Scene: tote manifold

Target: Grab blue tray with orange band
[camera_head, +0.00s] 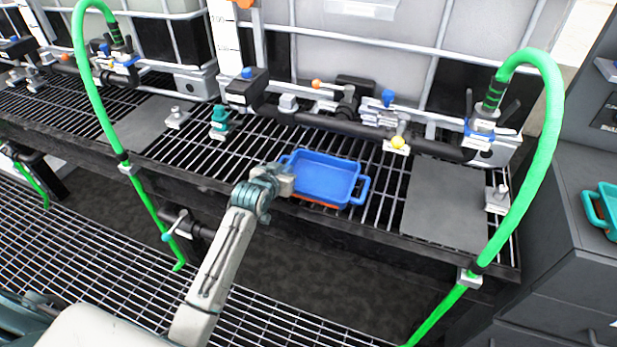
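A blue tray (325,178) with two side handles sits on the black grating in the middle of the head view. A strip of orange (318,204) shows under its front edge. My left gripper (283,178) is at the tray's left side, by the left handle. Its fingers are small and partly hidden, so I cannot tell whether they are open, shut or touching the handle. My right gripper is not in view.
Black pipes and valves (345,125) run behind the tray. Green hoses arch at left (92,90) and right (540,150). A flat grey plate (445,205) lies right of the tray. A teal tray (603,208) stands on the grey cabinet (565,255) at far right.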

